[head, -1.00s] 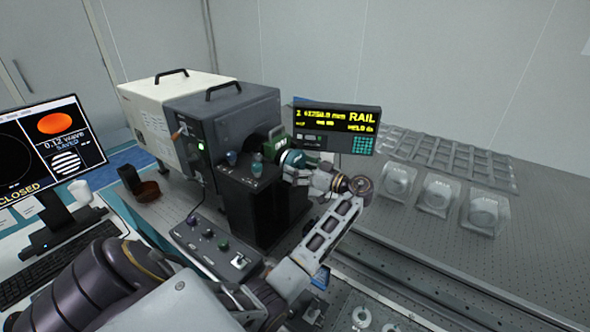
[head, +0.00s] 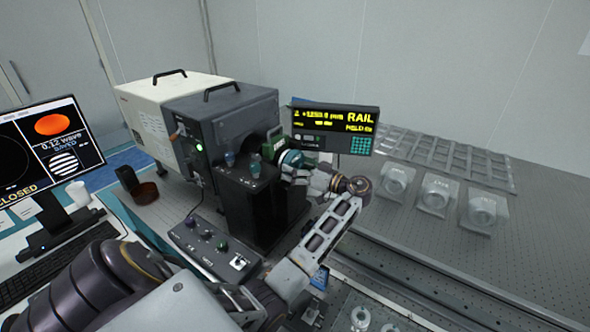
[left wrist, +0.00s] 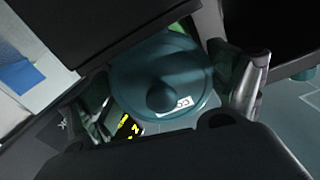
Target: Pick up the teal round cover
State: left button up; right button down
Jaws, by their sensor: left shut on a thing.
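The teal round cover (left wrist: 160,75) fills the middle of the left wrist view, with a round knob at its centre and a small white label. In the head view it shows as a small teal and white disc (head: 291,159) at the front of the dark instrument. My left gripper (head: 293,170) is shut on the cover there. In the left wrist view one silver finger (left wrist: 245,88) lies beside the cover's right edge. The other finger is hard to make out. My right gripper is not in view.
A dark and cream instrument box (head: 225,125) stands behind. A RAIL display (head: 335,130) is just right of my gripper. A control box with knobs (head: 212,248) sits in front.

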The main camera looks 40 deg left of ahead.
pick_arm(q)
jog(key=shift+r, duration=0.8)
notch_tip(320, 180, up, 10)
jog(key=shift+r+b, duration=0.2)
jog(key=shift+b, duration=0.5)
jog(key=shift+r, duration=3)
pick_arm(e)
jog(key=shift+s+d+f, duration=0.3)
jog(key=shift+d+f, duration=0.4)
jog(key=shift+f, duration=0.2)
